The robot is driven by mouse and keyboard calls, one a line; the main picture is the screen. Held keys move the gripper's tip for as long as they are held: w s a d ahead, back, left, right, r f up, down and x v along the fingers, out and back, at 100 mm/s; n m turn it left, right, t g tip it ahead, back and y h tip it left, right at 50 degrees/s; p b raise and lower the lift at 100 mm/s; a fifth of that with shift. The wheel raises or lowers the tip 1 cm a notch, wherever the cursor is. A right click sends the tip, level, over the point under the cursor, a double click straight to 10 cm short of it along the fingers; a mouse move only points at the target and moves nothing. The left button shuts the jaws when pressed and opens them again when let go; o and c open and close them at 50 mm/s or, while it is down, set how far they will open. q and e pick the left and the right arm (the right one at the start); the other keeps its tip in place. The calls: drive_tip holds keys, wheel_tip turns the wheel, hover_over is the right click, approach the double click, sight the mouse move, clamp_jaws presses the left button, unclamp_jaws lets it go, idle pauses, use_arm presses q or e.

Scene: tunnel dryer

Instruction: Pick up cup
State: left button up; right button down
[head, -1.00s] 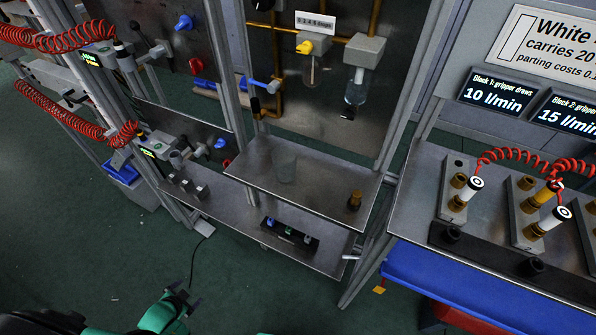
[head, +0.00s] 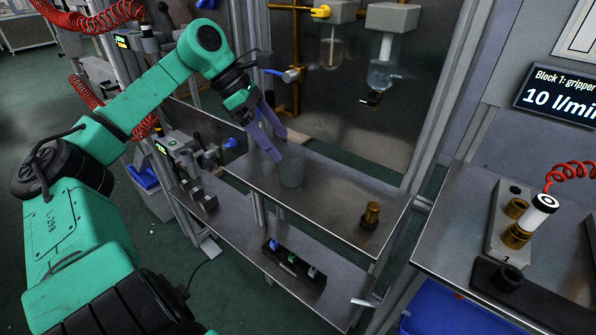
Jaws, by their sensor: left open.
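A clear, see-through cup (head: 292,170) stands upright on the upper metal shelf (head: 335,205), towards its left side. My left arm reaches in from the left. My left gripper (head: 281,148) has two purple-grey fingers, spread open and pointing down and right at the cup. The fingertips overlap the cup's upper left side in the picture. I cannot tell whether they touch it or stand around it. No right gripper shows.
A brass fitting (head: 371,214) stands at the shelf's right. Below is a lower shelf with a dark block of coloured parts (head: 293,265). A clear bowl (head: 381,76) hangs above at the back. A bench with a numbered block (head: 510,222) stands at right.

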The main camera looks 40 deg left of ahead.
sight(303, 174)
use_arm(q)
drive_tip(key=p+x, duration=0.1)
drive_tip(key=x, duration=0.8)
drive_tip(key=shift+a, duration=0.1)
drive_tip(key=shift+w+f, duration=0.1)
drive_tip(key=shift+f, duration=0.1)
drive_tip(key=c, duration=1.2)
drive_tip(key=shift+c, duration=0.2)
